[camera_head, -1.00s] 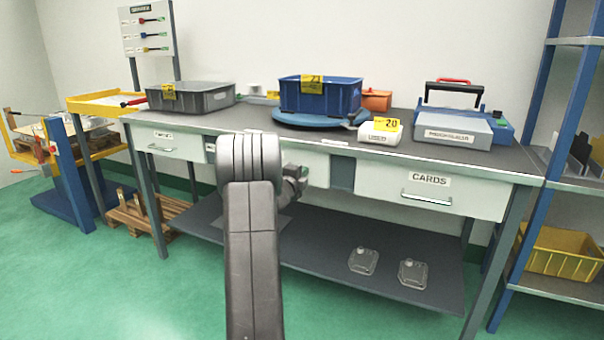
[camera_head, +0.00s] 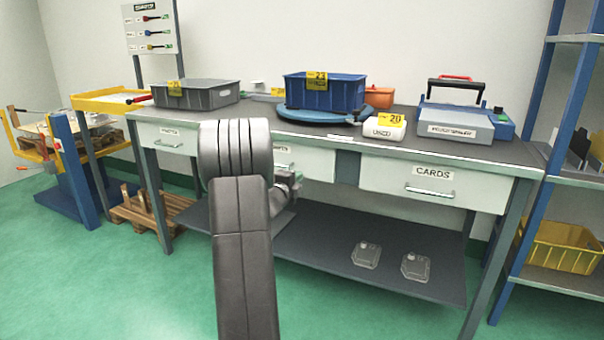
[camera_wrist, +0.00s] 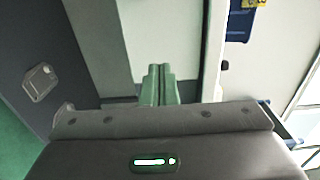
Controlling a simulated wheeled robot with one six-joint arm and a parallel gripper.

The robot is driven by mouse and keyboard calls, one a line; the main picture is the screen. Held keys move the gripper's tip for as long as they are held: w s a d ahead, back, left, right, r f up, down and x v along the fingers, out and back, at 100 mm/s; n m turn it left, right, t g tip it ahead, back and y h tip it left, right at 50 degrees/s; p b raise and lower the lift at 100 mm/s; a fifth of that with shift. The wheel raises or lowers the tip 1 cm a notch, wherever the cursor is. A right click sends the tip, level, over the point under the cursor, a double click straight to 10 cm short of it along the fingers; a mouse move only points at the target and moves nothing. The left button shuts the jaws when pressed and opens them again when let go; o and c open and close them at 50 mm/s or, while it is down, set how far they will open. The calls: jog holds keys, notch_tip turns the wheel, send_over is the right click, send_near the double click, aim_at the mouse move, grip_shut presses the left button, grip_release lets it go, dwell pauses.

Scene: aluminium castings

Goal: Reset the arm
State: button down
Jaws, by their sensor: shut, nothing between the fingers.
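My arm (camera_head: 243,240) rises from the bottom of the head view and folds away in front of the workbench. My gripper shows in the wrist view (camera_wrist: 158,72), its two greenish fingers together with nothing between them. In the head view only a small part of the wrist end (camera_head: 286,186) shows beside the arm, in front of the drawers; the fingers cannot be made out there.
The workbench (camera_head: 440,148) bears a grey bin (camera_head: 205,96), a blue bin (camera_head: 335,95) on a blue turntable (camera_head: 300,113), and a grey-blue case (camera_head: 455,122). A blue-post rack (camera_head: 535,130) stands right. The green floor in front is open.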

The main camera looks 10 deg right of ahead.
jog(key=shift+v, duration=2.2)
jog(key=shift+w, duration=0.15)
